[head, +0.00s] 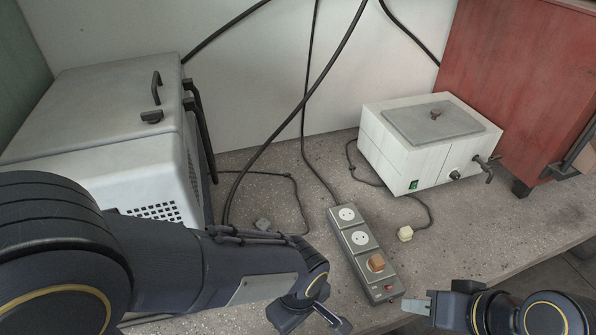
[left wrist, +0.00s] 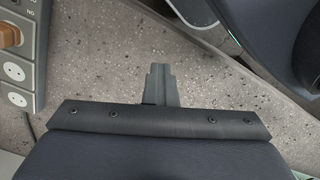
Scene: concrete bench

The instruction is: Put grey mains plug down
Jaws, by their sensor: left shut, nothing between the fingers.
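My left gripper (head: 328,316) is at the bench's front, well away from the plug. In the left wrist view its fingers (left wrist: 160,84) are together with nothing between them. The grey plug is not seen in the left wrist view.
A grey socket strip (head: 357,236) has a brown plug (head: 377,262) in it. A cream plug (head: 405,233) lies to its right. A white bath unit (head: 400,150) stands behind, a large white machine (head: 100,110) at left. Bare bench (head: 470,225) lies at right.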

